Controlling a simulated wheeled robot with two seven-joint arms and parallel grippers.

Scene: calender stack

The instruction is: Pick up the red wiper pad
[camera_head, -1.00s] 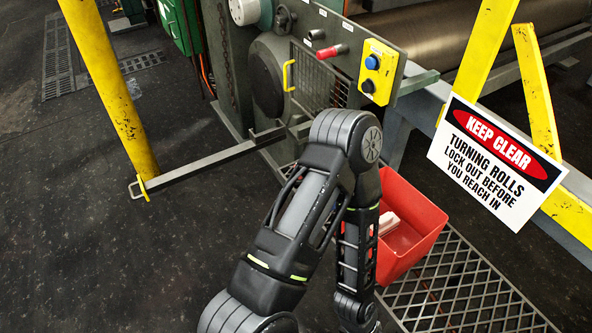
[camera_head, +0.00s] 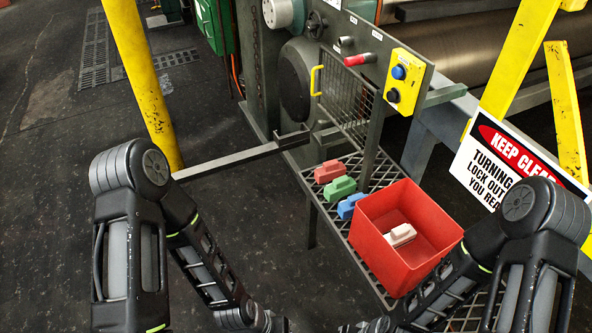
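The red wiper pad (camera_head: 329,171) sits on the mesh shelf, at the far end of a row of pads. The green pad (camera_head: 339,188) is in front of it, and the blue pad (camera_head: 350,206) is nearest the red bin. All three show clear of my arms. My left forearm reaches down to the bottom edge left of centre, and my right forearm reaches down to the bottom edge right of centre. Both grippers are cut off below the picture, so their fingers do not show. Neither arm is at the pads.
A red open bin (camera_head: 437,208) holding a whitish pad (camera_head: 400,235) stands on the mesh shelf (camera_head: 368,262). Behind are a wire guard (camera_head: 345,95), a yellow button box (camera_head: 406,80) and a grey bar (camera_head: 240,158). A KEEP CLEAR sign (camera_head: 480,165) hangs at right.

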